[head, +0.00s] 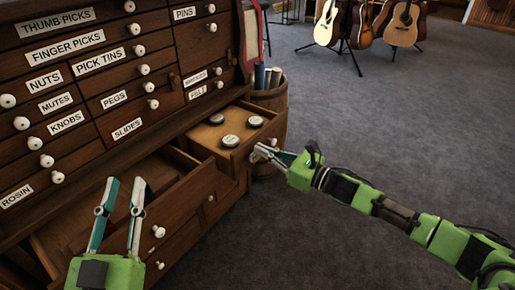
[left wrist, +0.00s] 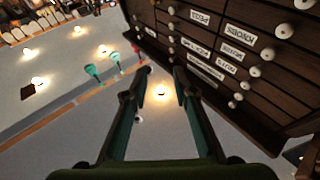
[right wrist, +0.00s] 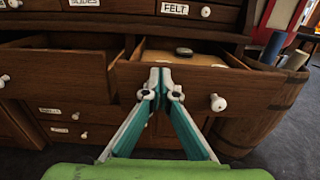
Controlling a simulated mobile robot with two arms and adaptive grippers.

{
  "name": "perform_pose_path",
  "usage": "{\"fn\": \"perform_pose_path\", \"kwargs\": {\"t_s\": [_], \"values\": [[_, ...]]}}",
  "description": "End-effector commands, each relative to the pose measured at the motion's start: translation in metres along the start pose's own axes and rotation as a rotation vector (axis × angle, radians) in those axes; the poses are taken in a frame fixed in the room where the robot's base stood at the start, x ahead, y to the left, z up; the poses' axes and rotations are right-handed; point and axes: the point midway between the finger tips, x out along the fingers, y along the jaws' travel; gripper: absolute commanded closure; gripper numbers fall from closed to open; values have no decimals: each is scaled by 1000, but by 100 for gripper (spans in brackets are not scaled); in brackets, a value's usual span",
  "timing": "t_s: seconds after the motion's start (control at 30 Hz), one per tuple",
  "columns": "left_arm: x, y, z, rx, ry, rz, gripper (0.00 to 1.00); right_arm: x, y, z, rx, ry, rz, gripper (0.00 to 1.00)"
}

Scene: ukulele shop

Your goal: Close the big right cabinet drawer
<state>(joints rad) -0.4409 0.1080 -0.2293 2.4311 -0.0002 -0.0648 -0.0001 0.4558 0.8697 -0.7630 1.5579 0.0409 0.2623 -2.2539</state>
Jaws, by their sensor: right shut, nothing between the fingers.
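The big right cabinet drawer (head: 234,158) stands pulled out, with several round tins (head: 230,141) inside. In the right wrist view its wooden front (right wrist: 205,83) faces me, with a white knob (right wrist: 218,102) at the right. My right gripper (head: 262,151) is shut and empty at this front; in the right wrist view its tips (right wrist: 160,76) overlap the front's upper part, left of the knob. I cannot tell whether they touch. My left gripper (head: 125,183) is open and empty, in front of the left drawer; its spread fingers also show in the left wrist view (left wrist: 161,72).
The big left drawer (head: 188,208) is also pulled out, beside the right one. Small labelled drawers (head: 95,85) rise above. A barrel (head: 276,98) holding rolls stands close to the right. Grey carpet (head: 390,130) is clear at the right, with guitars (head: 405,22) behind.

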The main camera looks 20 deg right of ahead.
Motion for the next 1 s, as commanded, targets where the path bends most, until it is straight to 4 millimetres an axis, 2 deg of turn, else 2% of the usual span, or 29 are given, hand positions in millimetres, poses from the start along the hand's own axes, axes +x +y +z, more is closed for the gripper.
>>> {"fn": "perform_pose_path", "kwargs": {"t_s": [0.2, 0.67, 0.8, 1.0], "values": [[0, 1, -7, -2, 39, 2, 74, 19, 0, 0, 0, 0, -1, 100], [2, 2, -13, -3, 59, 5, 74, 22, 0, 0, 1, 0, -1, 100], [0, 2, -15, -3, 73, 5, 74, 28, 0, 0, -1, -1, 0, 100], [-5, 5, -43, -10, 215, 10, 74, 56, 0, 0, 0, -4, 0, 100]]}}
